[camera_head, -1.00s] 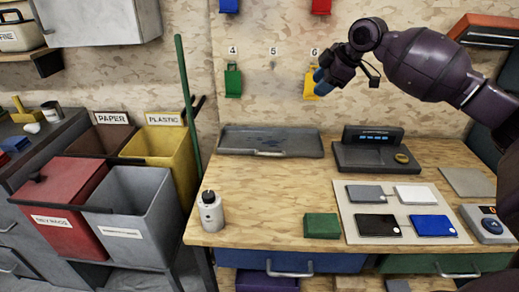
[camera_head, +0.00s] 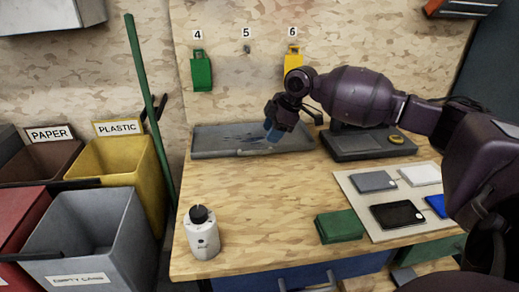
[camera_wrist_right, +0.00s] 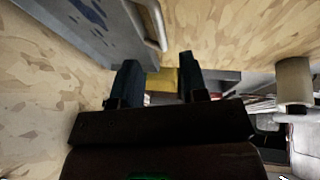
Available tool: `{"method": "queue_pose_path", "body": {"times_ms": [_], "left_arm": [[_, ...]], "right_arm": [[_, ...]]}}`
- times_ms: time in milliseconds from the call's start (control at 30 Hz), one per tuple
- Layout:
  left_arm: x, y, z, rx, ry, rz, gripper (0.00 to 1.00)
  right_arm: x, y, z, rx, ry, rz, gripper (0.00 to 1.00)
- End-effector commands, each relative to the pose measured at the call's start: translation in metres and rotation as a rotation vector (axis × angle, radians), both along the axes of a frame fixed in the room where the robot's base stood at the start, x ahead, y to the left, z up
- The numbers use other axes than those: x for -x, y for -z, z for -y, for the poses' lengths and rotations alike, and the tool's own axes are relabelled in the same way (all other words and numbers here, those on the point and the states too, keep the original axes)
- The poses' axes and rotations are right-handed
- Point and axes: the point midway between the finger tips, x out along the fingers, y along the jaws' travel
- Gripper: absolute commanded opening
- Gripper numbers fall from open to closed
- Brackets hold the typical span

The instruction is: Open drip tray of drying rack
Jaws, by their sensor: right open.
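A shallow grey tray (camera_head: 215,143) with blue stains lies at the back of the wooden workbench, against the wall. I take it as the drip tray; no separate rack is clear to me. Its metal handle (camera_head: 253,152) is on the front edge. The tray (camera_wrist_right: 85,25) and its handle (camera_wrist_right: 153,25) also show in the wrist view. My right gripper (camera_head: 273,130) hangs over the tray's right end. Its fingers (camera_wrist_right: 158,75) are apart and empty, with the handle beyond them. Whether they touch the tray is unclear. My left gripper is not in view.
A dark device (camera_head: 365,145) stands right of the tray. A white bottle (camera_head: 201,233), a green block (camera_head: 339,227) and a pale mat (camera_head: 370,222) with several flat cards are nearer the front. Bins (camera_head: 90,235) stand at left. The bench middle is clear.

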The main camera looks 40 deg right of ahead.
Motion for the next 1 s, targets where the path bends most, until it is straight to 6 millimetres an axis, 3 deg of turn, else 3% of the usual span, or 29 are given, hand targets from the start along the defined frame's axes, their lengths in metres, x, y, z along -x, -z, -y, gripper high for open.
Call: {"method": "queue_pose_path", "body": {"times_ms": [33, 300, 733, 767, 1000], "left_arm": [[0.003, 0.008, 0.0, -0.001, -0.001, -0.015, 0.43], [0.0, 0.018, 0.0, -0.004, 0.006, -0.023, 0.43], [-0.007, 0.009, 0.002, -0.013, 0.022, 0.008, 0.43], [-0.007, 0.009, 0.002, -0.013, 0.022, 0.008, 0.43], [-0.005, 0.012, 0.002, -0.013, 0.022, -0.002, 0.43]], "right_arm": [[-0.004, 0.016, -0.002, -0.001, -0.001, -0.01, 0.4], [-0.019, 0.057, -0.013, -0.001, -0.001, -0.01, 0.4], [-0.025, 0.064, -0.016, 0.001, -0.001, 0.0, 0.4], [-0.025, 0.064, -0.016, 0.001, -0.001, 0.0, 0.39], [-0.025, 0.064, -0.016, 0.0, 0.0, -0.001, 0.02]]}}
